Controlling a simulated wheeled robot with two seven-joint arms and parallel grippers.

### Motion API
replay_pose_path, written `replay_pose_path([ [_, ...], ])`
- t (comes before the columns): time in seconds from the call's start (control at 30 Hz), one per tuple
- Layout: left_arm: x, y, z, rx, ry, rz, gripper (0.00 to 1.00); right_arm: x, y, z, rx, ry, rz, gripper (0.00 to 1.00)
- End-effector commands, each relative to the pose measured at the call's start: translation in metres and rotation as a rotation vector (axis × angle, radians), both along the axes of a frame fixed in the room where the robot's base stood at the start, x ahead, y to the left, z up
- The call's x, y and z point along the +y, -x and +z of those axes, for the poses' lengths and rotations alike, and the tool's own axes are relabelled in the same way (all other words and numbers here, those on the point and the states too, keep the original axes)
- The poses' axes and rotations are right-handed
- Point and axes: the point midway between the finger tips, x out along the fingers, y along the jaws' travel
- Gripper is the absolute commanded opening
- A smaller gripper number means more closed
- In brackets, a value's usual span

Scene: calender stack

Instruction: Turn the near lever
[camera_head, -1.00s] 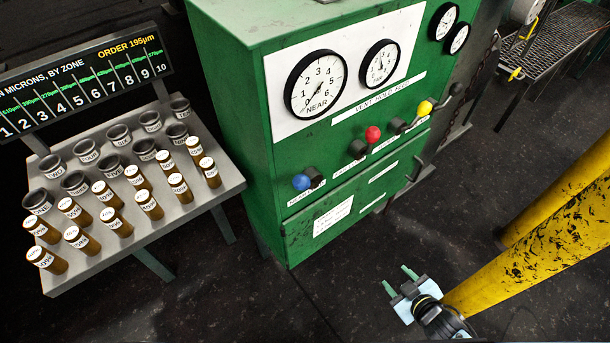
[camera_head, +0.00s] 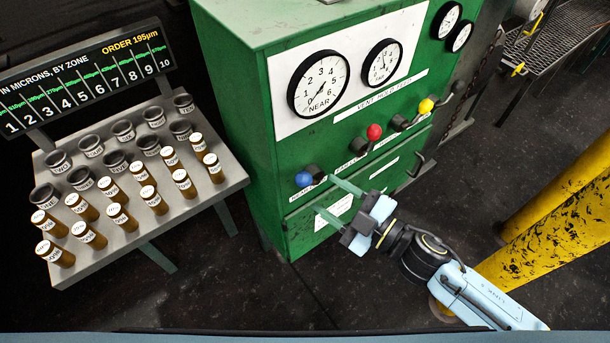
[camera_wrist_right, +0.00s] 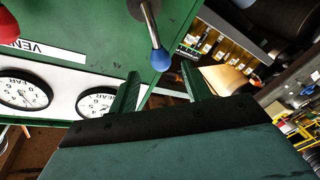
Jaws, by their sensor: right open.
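The near lever is likely the blue-knobbed one (camera_head: 304,179) at the lower left of the green cabinet's front, below the large NEAR gauge (camera_head: 318,84). Its blue knob also shows in the right wrist view (camera_wrist_right: 161,60), on a metal rod, above and between the fingers. My right gripper (camera_head: 330,196) is open and empty. Its green fingertips point at the cabinet, just right of and below the blue knob, with no clear contact. The right wrist view shows its two fingers (camera_wrist_right: 160,86) apart. My left gripper is not in view.
Levers with a red knob (camera_head: 374,132) and a yellow knob (camera_head: 426,106) stand to the right on the green cabinet (camera_head: 240,120). A grey rack (camera_head: 225,170) with cups and brown vials stands at left. A yellow post (camera_head: 560,220) stands at right.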

Motion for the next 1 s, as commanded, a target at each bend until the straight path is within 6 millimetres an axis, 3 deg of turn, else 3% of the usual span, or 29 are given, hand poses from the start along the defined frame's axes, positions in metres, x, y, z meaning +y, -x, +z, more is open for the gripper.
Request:
replay_pose_path([
  [0.1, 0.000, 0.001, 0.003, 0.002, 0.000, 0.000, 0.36, 0.021, -0.017, 0.001, -0.001, -0.001, 0.000, 0.49],
  [0.3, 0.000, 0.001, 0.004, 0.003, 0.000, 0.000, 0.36, 0.044, -0.037, 0.000, 0.000, -0.001, -0.002, 0.49],
  [0.77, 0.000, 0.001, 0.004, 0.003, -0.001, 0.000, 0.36, 0.054, -0.044, -0.001, 0.002, 0.001, -0.001, 0.49],
  [1.0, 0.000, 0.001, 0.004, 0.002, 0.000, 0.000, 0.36, 0.053, -0.044, -0.001, 0.002, 0.001, -0.001, 0.18],
])
